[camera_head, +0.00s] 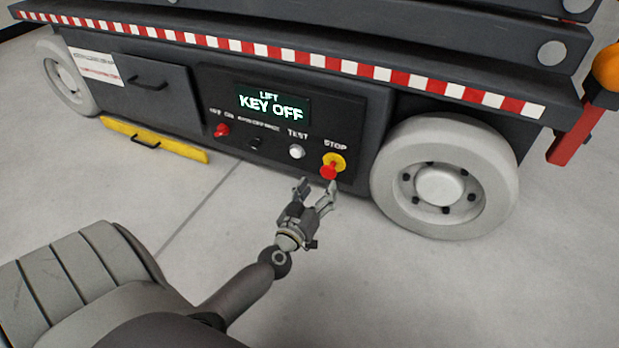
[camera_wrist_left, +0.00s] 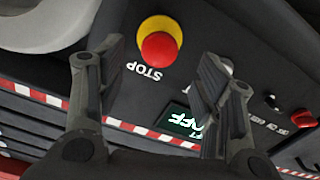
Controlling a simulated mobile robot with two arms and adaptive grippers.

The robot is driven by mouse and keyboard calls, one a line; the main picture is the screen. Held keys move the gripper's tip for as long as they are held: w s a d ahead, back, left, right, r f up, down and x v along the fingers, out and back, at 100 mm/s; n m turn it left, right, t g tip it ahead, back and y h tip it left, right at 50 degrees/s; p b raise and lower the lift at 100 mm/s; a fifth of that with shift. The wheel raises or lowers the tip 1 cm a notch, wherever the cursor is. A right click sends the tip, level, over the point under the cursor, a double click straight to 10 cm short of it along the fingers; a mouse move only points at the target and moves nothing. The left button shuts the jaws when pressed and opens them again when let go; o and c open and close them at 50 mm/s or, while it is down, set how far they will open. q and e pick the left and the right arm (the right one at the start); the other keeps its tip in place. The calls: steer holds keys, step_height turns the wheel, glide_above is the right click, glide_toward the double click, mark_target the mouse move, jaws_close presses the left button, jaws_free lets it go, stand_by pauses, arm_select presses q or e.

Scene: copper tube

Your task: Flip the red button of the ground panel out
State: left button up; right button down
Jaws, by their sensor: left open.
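The ground panel (camera_head: 335,105) is a dark box on the side of the lift, with a lit display reading "LIFT KEY OFF". The red stop button (camera_head: 328,171) sticks out of a yellow round base at its lower right, under the word STOP. In the left wrist view the red button (camera_wrist_left: 159,47) shows upside down, between and beyond the fingers. My left gripper (camera_head: 317,186) is open and empty, just in front of and slightly below the button. In the left wrist view its fingers (camera_wrist_left: 150,70) are spread with no contact on the button visible. My right gripper is not in view.
A small red switch (camera_head: 222,130), a black key switch (camera_head: 255,143) and a white TEST button (camera_head: 296,152) sit left of the stop button. A wheel (camera_head: 445,180) stands close on the right. A yellow drawer-like part (camera_head: 155,140) juts out at left. The floor in front is clear.

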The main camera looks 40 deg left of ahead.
arm_select(q)
steer(key=shift+v, duration=2.7)
